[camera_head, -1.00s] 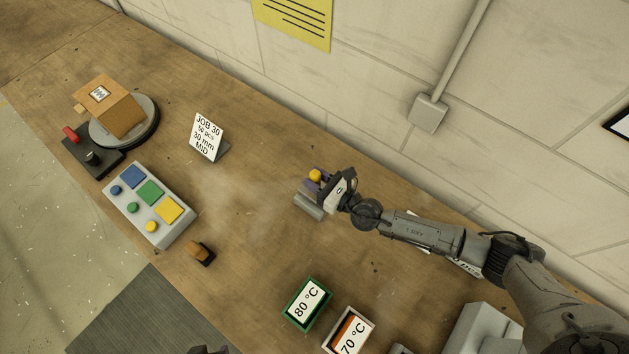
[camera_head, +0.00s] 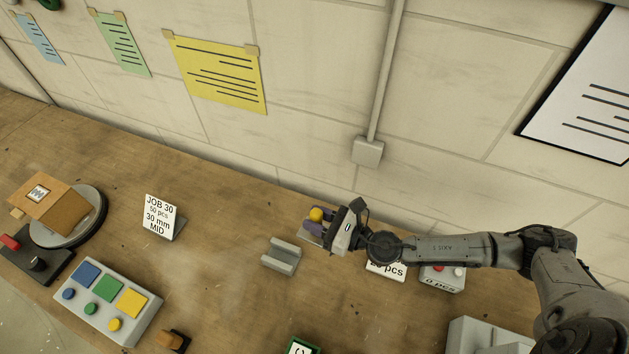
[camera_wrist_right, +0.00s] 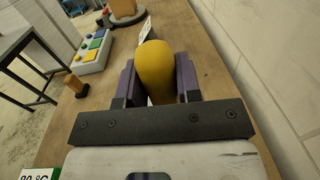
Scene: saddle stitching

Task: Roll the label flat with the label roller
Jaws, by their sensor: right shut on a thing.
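A yellow-handled tool (camera_head: 316,214), probably the label roller, is held in my right gripper (camera_head: 318,225). In the right wrist view its rounded yellow handle (camera_wrist_right: 155,70) sits between the two purple fingers, and its working end is hidden. A brown carton (camera_head: 62,207) with a white label (camera_head: 38,193) rests on a round grey turntable (camera_head: 92,222) at the far left. Whether the label lies flat is too small to tell. My left gripper is out of view.
A grey empty cradle (camera_head: 281,257) stands left of my right gripper. The wall runs close behind.

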